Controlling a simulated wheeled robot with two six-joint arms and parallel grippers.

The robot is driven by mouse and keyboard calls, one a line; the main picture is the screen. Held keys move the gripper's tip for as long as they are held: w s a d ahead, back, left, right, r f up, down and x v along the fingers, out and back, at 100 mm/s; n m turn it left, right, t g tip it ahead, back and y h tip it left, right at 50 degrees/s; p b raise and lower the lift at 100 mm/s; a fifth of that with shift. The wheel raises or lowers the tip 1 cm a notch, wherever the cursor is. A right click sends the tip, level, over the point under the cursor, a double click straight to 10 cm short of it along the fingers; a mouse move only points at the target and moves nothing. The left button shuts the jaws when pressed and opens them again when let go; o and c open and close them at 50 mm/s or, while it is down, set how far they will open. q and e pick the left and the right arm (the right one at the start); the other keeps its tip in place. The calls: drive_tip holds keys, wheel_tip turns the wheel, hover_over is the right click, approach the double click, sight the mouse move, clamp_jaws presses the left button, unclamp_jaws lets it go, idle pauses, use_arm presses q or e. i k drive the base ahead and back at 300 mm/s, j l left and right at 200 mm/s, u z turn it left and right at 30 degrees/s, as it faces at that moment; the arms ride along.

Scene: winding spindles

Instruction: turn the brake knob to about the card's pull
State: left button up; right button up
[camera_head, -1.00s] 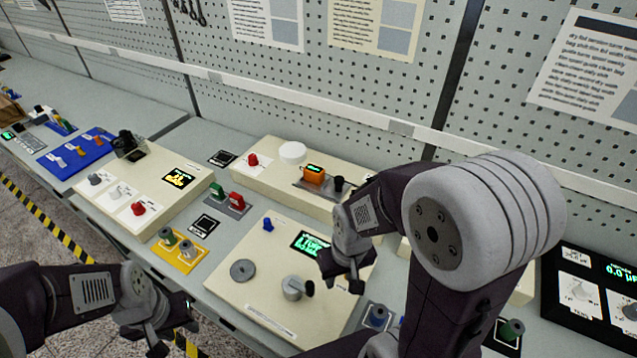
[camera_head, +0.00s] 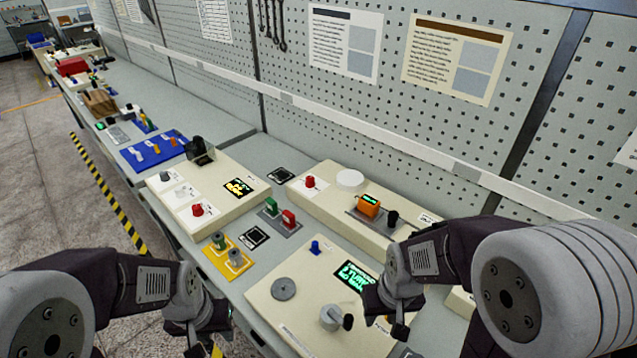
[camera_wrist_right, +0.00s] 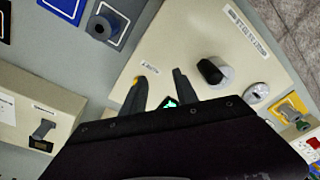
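A cream panel (camera_head: 290,266) in front of me carries a grey disc (camera_head: 284,289), a grey-white knob with a black handle (camera_head: 335,317), a blue knob (camera_head: 315,247) and a green-lit display (camera_head: 355,274). I cannot tell which control is the brake knob. My right gripper (camera_head: 385,318) is over the panel's right part, beside the display. In the wrist view its fingers (camera_wrist_right: 158,78) are apart and empty. A small yellow-orange part (camera_wrist_right: 139,80) shows at one fingertip, mostly hidden. Sheets (camera_head: 345,42) hang on the pegboard; their text is unreadable. My left gripper (camera_head: 205,325) is low at left; its fingers are unclear.
Behind is a long cream box with a red knob (camera_head: 310,182) and an orange block (camera_head: 369,205). The floor beyond the bench's left edge is clear.

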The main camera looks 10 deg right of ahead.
sight(309, 182)
drive_tip(key=i+l+z, duration=0.1)
drive_tip(key=z, duration=0.3)
drive_tip(key=i+l+z, duration=0.1)
drive_tip(key=z, duration=0.25)
drive_tip(key=i+l+z, duration=0.1)
drive_tip(key=z, duration=0.3)
